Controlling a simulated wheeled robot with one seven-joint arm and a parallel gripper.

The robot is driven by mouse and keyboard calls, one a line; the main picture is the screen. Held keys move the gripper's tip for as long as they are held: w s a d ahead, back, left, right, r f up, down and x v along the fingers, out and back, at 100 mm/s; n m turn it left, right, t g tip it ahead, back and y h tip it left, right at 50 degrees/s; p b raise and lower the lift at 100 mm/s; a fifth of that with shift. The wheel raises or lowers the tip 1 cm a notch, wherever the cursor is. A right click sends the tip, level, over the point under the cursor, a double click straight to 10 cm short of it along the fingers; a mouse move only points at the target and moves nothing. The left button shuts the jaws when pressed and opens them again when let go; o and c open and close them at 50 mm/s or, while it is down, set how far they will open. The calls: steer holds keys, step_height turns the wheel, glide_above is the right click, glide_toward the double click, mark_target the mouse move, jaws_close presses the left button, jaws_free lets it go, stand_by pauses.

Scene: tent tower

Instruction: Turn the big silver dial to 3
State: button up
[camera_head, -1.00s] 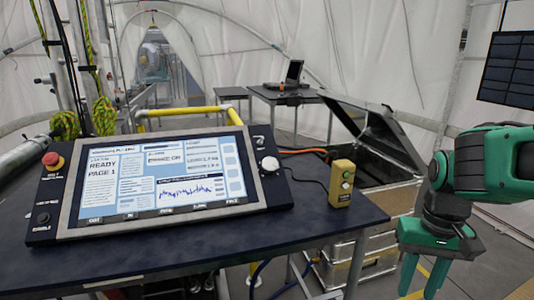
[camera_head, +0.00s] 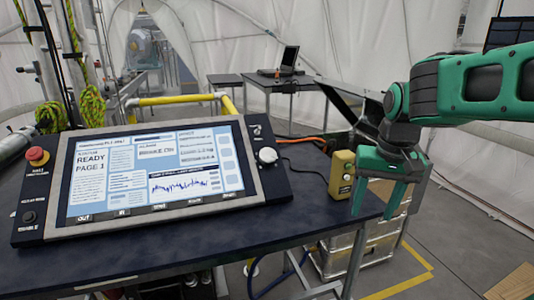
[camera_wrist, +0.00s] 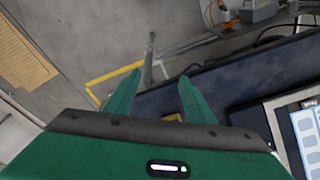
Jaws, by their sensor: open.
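The big silver dial (camera_head: 267,156) is a round, pale knob on the right side of the tilted control panel (camera_head: 52,205), in the head view. The number it points to is too small to read. My gripper (camera_head: 373,204) is open and empty, pointing down by the table's right edge, to the right of the dial and apart from it. In the wrist view its two fingers (camera_wrist: 160,78) are spread above the floor and table edge. The panel's screen corner (camera_wrist: 308,135) shows at the right there, but the dial does not.
A yellow button box (camera_head: 341,174) stands on the dark table (camera_head: 150,262), between the dial and my gripper. A red knob (camera_head: 37,155) is at the panel's left. An open metal case (camera_head: 345,103) stands behind my arm. The tabletop in front of the panel is clear.

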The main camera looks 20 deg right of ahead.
steer(key=w+a+r+t, duration=0.1)
steer(key=w+a+r, duration=0.2)
steer(key=w, duration=0.3)
steer(key=w+a+r+t, duration=0.1)
steer(key=w+a+r, duration=0.15)
steer(key=w, duration=0.25)
steer(key=t, duration=0.2)
glide_toward(268, 154)
steer(key=shift+n+y, duration=0.4)
steer(key=x, duration=0.9)
steer(key=shift+d, duration=0.35)
steer(key=c, duration=0.8)
